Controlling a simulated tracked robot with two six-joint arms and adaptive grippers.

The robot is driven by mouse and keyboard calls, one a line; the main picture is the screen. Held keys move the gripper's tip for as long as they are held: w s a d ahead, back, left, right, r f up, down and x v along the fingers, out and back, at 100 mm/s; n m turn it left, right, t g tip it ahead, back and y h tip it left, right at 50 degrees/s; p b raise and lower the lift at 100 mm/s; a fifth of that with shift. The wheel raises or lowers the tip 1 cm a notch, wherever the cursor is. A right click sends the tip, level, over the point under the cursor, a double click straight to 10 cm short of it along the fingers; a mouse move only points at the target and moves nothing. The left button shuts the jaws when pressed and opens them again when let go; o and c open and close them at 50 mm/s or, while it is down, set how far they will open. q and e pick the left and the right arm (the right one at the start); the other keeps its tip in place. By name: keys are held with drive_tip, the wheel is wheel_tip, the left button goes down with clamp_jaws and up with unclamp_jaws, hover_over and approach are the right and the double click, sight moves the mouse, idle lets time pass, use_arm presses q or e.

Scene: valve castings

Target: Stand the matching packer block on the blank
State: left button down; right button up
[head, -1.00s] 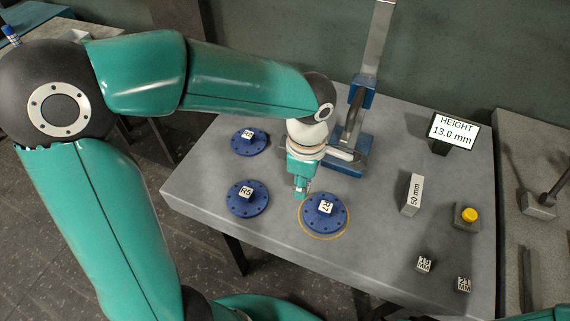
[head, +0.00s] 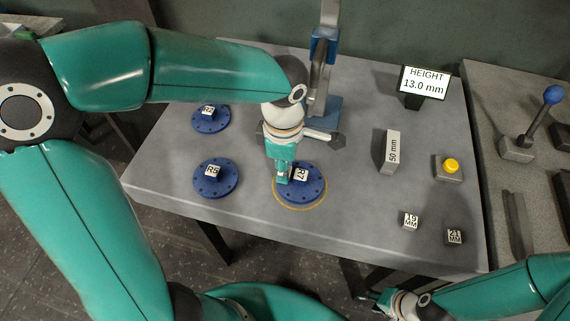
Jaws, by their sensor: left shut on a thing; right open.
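The blue round blank marked R7 (head: 313,191) lies within a yellow ring on the grey table. My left gripper (head: 284,178) is shut on this blank, at its white marked top piece; its exact grip is partly hidden. Three labelled packer blocks stand on the table: a tall 50 mm block (head: 391,152), a small block that seems to read 19 mm (head: 409,221) and another that seems to read 21 mm (head: 454,236). A display (head: 424,83) reads HEIGHT 13.0 mm. My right gripper (head: 371,297) is open and empty, low beyond the table's front edge.
Blue discs marked R5 (head: 216,181) and R2 (head: 211,120) lie to the left. A blue-footed stand (head: 322,115) rises behind my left gripper. A yellow button (head: 451,166) is at right. A second bench with a blue-knobbed lever (head: 540,110) is beyond a gap.

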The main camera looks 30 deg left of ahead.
use_arm(q)
drive_tip(key=shift+f+b, duration=0.3)
drive_tip(key=shift+f, duration=0.15)
idle(0.4)
drive_tip(key=c, duration=0.8)
unclamp_jaws()
drive_tip(key=shift+c, duration=0.2)
wheel_tip(320, 180, up, 12)
